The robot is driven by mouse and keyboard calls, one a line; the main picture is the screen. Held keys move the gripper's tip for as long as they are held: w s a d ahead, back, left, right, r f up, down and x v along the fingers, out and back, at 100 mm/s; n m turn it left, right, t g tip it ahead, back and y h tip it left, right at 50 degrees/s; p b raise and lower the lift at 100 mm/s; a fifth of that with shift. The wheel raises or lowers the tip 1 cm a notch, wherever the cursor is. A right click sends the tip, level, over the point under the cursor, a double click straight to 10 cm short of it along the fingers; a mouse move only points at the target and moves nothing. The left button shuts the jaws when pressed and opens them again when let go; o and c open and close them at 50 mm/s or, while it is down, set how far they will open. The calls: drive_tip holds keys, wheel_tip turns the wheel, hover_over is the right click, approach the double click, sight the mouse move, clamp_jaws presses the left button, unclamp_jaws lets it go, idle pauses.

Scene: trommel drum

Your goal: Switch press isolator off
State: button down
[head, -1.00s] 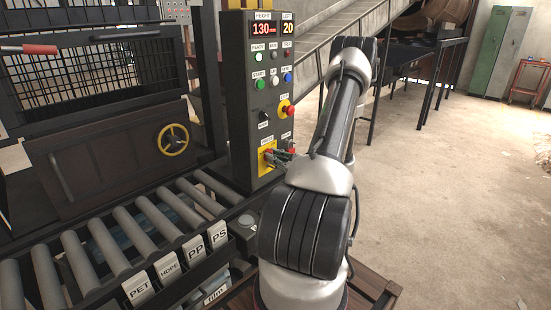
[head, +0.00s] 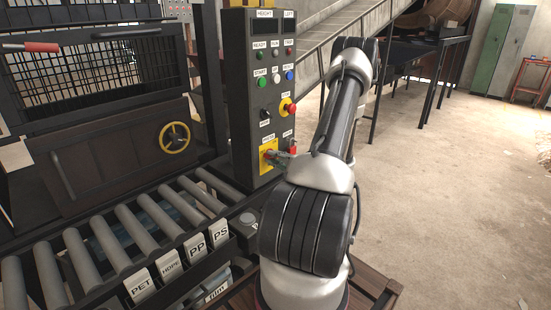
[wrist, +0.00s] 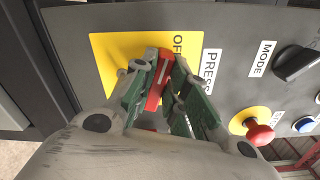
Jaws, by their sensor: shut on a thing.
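The press isolator is a red handle (wrist: 158,82) on a yellow plate (wrist: 110,60) marked OFF, beside a PRESS label. In the wrist view my gripper (wrist: 160,76) is shut on the red handle, one green-padded finger on each side. The fingers hide part of the handle and plate. In the head view the yellow plate (head: 265,157) sits low on the dark control panel (head: 240,95), with my gripper (head: 281,157) against it. The height display (head: 264,27) and the display beside it (head: 289,26) are dark.
A red emergency button (head: 288,107) on yellow and a black mode knob (head: 265,114) sit above the isolator. A roller conveyor (head: 120,240) with labelled tags lies left of the arm. Open floor (head: 440,200) lies to the right.

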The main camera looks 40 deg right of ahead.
drive_tip(key=shift+f+n, duration=0.2)
drive_tip(key=shift+n, duration=1.4)
drive_tip(key=c, duration=1.4)
unclamp_jaws()
drive_tip(key=shift+s, duration=0.1)
drive_tip(key=s, duration=0.8)
drive_tip(key=s+d, duration=0.1)
drive_tip(key=s, duration=0.3)
